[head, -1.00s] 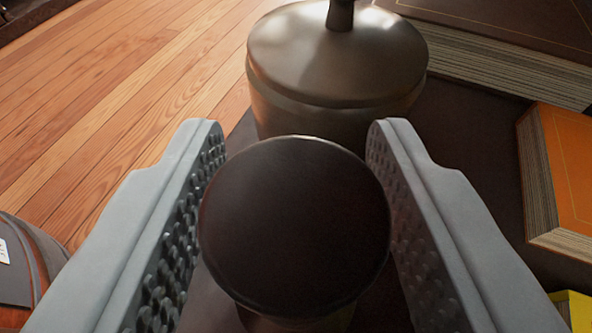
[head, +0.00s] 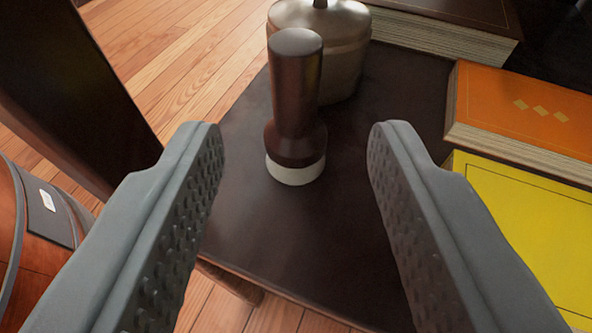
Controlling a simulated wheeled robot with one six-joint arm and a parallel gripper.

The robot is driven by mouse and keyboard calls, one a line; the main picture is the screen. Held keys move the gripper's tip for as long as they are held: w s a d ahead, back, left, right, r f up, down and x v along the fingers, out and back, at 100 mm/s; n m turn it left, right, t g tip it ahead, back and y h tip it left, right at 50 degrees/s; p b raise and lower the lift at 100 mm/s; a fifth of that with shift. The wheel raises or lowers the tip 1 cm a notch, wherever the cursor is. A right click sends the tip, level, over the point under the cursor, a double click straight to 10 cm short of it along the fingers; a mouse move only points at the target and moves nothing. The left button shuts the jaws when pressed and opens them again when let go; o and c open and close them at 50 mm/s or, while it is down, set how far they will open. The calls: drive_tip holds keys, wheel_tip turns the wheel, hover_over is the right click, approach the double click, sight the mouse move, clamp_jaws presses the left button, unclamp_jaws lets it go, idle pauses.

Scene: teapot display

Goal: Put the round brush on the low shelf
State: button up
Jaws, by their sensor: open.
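The round brush (head: 296,100) stands upright on a dark shelf board (head: 300,235), its dark brown handle up and its pale bristles (head: 296,171) down on the surface. My gripper (head: 290,135) is open and empty. Its two grey, studded fingers spread left and right of the brush in the picture, with clear gaps on both sides. The brush stands beyond the fingers, and they do not touch it. I cannot tell from this view whether this board is the low shelf.
A metal lidded pot (head: 340,60) stands close behind the brush. An orange book (head: 520,110), a yellow book (head: 530,220) and a dark book (head: 450,25) lie at the right and back. A dark post (head: 75,85) and a brown rounded object (head: 35,240) are at left.

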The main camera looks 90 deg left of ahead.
drive_tip(key=shift+v, duration=1.15)
